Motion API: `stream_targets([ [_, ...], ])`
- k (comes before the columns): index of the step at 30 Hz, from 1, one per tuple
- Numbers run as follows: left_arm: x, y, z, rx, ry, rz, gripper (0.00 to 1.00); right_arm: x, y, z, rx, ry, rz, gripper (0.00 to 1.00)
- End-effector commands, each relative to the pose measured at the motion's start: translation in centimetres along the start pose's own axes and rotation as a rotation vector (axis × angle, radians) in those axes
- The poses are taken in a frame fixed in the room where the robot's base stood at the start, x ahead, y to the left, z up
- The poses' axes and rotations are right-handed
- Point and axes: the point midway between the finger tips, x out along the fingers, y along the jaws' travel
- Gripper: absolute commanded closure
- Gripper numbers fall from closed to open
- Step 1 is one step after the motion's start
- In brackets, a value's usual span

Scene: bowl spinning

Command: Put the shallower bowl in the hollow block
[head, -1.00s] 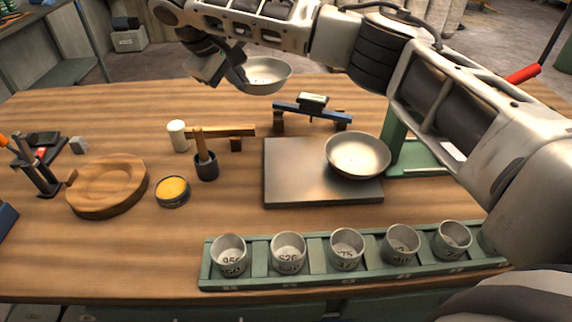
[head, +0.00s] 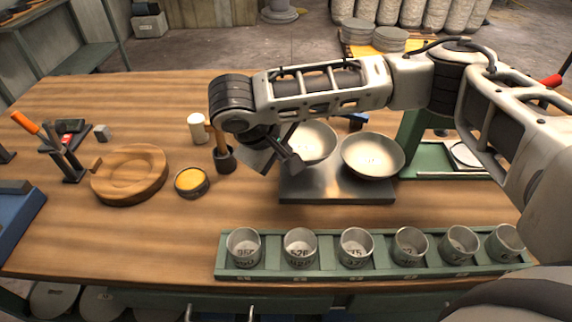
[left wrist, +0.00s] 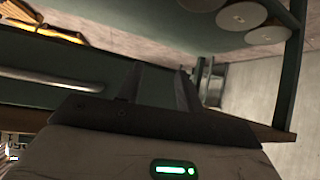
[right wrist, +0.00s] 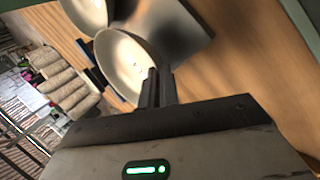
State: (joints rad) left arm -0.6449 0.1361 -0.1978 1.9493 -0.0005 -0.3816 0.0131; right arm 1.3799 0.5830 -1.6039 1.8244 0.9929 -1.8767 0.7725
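My right gripper (head: 290,160) is shut on the rim of a pale metal bowl (head: 312,143). In the right wrist view the fingers (right wrist: 157,88) meet at the rim of this held bowl (right wrist: 122,65). It appears over the plate's back left part; its height is hard to tell. A second bowl (head: 372,156) stands on the metal plate, just right of the held one; part of it shows in the right wrist view (right wrist: 85,10). The round wooden hollow block (head: 130,173) lies at the left, its hollow empty. My left gripper (left wrist: 157,88) is open and empty, outside the head view.
The metal plate (head: 335,192) lies mid-table. Between it and the block stand a yellow-filled tin (head: 191,182), a dark pot with a mallet (head: 224,158) and a white cylinder (head: 197,128). A green rack (head: 225,272) of several cups runs along the front edge.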

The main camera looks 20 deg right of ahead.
Motion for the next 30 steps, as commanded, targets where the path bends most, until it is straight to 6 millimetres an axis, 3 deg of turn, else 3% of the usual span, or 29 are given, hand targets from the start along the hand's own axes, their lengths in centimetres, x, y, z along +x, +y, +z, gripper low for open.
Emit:
stream_targets([
  [9,-0.5,0.0,-0.6,-0.001,0.003,-0.002,0.64,2.7,-2.0,0.7,0.0,-0.003,0.0,1.0],
  [17,-0.4,0.0,-0.2,-0.002,-0.001,-0.002,0.64,2.9,-2.1,0.7,0.0,-0.001,0.001,1.0],
  [19,-0.4,0.0,-0.1,-0.002,-0.003,-0.002,0.64,2.9,-2.1,0.6,0.0,-0.001,0.0,0.77],
  [20,-0.4,0.0,-0.1,-0.002,-0.003,-0.002,0.64,2.9,-2.1,0.6,0.0,-0.001,0.0,0.75],
  [30,-0.4,0.1,0.0,-0.002,-0.007,-0.001,0.64,2.9,-2.2,0.6,-0.001,0.0,0.0,0.75],
])
